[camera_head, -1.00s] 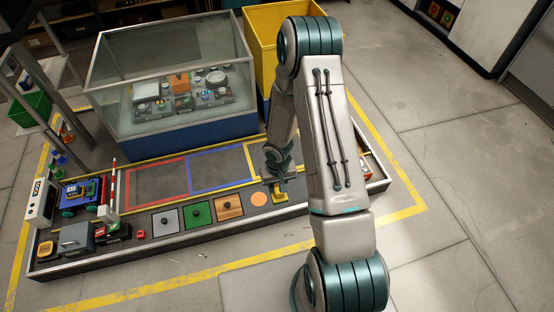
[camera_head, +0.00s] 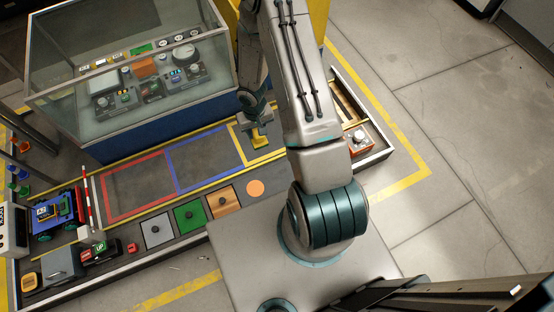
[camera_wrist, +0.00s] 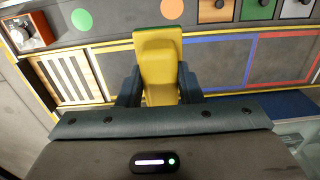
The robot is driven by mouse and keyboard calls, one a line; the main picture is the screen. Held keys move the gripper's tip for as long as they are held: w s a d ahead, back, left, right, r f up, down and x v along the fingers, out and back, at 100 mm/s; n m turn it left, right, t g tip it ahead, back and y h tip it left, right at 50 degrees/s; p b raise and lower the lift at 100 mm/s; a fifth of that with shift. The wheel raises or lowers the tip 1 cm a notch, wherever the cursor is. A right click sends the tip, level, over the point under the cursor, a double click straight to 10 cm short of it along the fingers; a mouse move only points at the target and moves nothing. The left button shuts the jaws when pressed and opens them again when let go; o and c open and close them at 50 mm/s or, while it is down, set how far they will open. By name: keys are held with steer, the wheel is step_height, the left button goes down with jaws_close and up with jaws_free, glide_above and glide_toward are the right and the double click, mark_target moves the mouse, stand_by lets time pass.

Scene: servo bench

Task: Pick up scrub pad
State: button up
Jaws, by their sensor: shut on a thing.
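The scrub pad (camera_wrist: 158,62) is a yellow block with a thin green layer at its far end in the wrist view. My gripper (camera_wrist: 158,85) is shut on it, with a dark finger on each side. In the head view the scrub pad (camera_head: 260,142) shows as a small yellow piece below my gripper (camera_head: 257,125), over the yellow-outlined area of the bench. I cannot tell whether it touches the bench surface.
Red (camera_head: 106,190) and blue (camera_head: 172,172) outlined zones lie left of my gripper. A glass case (camera_head: 75,120) stands behind them. An orange disc (camera_head: 256,188) and knobbed tiles line the front. An orange box with a dial (camera_head: 357,142) sits at the right.

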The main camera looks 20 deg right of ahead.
steer(key=d+f+b, duration=0.3)
steer(key=f+b, duration=0.8)
steer(key=f, duration=0.3)
steer(key=w+d+f+b, duration=0.1)
steer(key=d+f+b, duration=0.2)
steer(key=f+b, duration=0.8)
steer(key=w+d+f+b, duration=0.1)
steer(key=d+f+b, duration=0.2)
steer(key=f+b, duration=0.7)
steer(key=shift+d+f+b, duration=0.2)
steer(key=shift+f+b, duration=0.2)
steer(key=shift+f, duration=3.7)
steer(key=shift+d+r+p, duration=0.2)
steer(key=shift+d+p, duration=0.15)
steer(key=shift+d, duration=1.15)
steer(key=shift+c, duration=0.3)
steer(key=shift+d+f, duration=0.15)
steer(key=shift+d, duration=0.5)
steer(key=a, duration=0.3)
steer(key=shift+w+f+b, duration=0.1)
steer(key=shift+f+b, duration=0.05)
steer(key=shift+b, duration=0.15)
steer(key=shift+a, duration=0.65)
steer(key=shift+a+r+p, duration=0.1)
steer(key=shift+r+p, duration=0.2)
steer(key=shift+r, duration=0.1)
step_height(320, 180, up, 2)
steer(key=shift+p, duration=0.3)
steer(key=shift+r+p, duration=1.95)
steer(key=shift+r, duration=0.8)
